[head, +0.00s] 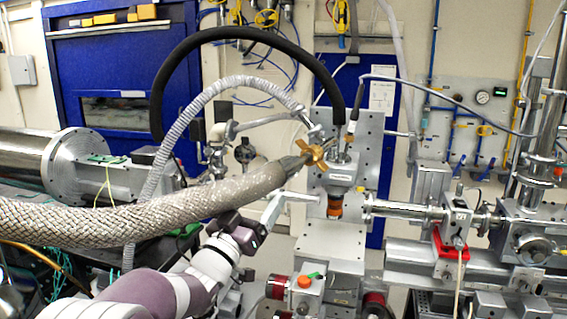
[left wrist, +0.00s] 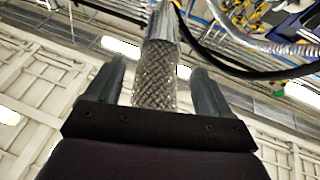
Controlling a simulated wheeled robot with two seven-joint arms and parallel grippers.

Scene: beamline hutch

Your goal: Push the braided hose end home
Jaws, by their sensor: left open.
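The thick silver braided hose (head: 150,218) comes in from the left in the head view and rises to a grey metal end (head: 292,163). That end meets or overlaps a brass winged fitting (head: 316,154) beside a silver instrument head (head: 338,174); I cannot tell how deep it sits. My left gripper (head: 238,217) is below the hose near its end, its fingertips partly hidden. In the left wrist view the open fingers of the left gripper (left wrist: 157,66) point upward with the braided hose (left wrist: 155,80) between them; contact is not clear. My right gripper does not show.
A black insulated hose (head: 240,34) arches over the braided hose, and a grey corrugated hose (head: 170,145) runs behind it. Beamline pipe and mounts (head: 410,210) stand to the right. A metal block with an orange knob (head: 304,282) is below.

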